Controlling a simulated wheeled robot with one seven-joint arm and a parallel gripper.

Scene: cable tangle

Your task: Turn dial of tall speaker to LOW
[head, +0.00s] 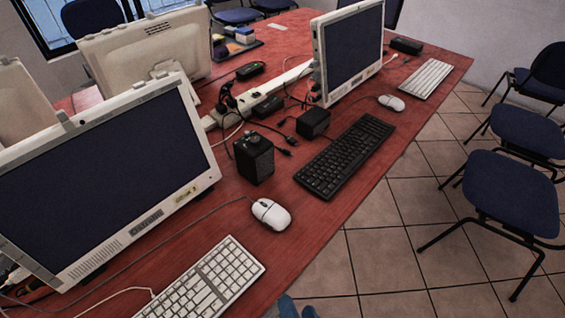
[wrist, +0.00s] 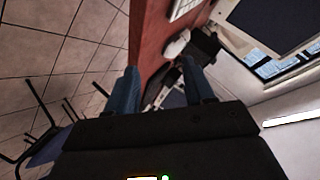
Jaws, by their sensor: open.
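The tall speaker (head: 254,161) is a black upright box on the red table, left of the black keyboard. Its dial (head: 252,139) is on the top face; its markings and setting are too small to read. A dark block (wrist: 206,44) beside a white mouse in the wrist view looks like this speaker, but its dial cannot be made out there. My gripper (wrist: 160,88) has its two blue fingers apart with nothing held between them. The blue fingertips also show at the bottom edge of the head view (head: 298,309), off the table's front edge, well away from the speaker.
A lower black box (head: 313,122) stands right of the speaker, with loose cables and plugs between them. A white mouse (head: 271,213) and white keyboard (head: 205,285) lie nearer. A monitor (head: 100,180) stands at left. Blue chairs (head: 512,190) stand on the tiled floor at right.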

